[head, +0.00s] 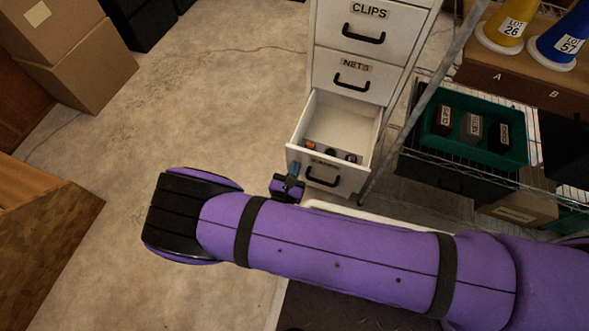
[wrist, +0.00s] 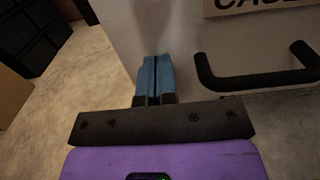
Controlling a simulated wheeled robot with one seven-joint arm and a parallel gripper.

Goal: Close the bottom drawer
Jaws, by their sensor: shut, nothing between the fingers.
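The bottom drawer (head: 346,122) of the white cabinet is pulled open, with a few small orange, dark and purple items lying inside near its front. Its black handle (head: 322,181) is on the front panel and also shows in the wrist view (wrist: 255,80). A label above the handle (wrist: 262,4) is cut off by the frame. My gripper (head: 294,168) is at the left part of the drawer front, left of the handle. Its blue fingers are together and empty in the wrist view (wrist: 155,75), pointing at the panel. I cannot tell whether they touch it.
The CLIPS drawer (head: 366,22) and NETS drawer (head: 352,79) above are shut. A wire rack with a green tray (head: 464,150) stands right of the cabinet, behind a slanted grey pole (head: 415,115). Cardboard boxes (head: 85,75) stand at the upper left. The floor (head: 215,100) between is clear.

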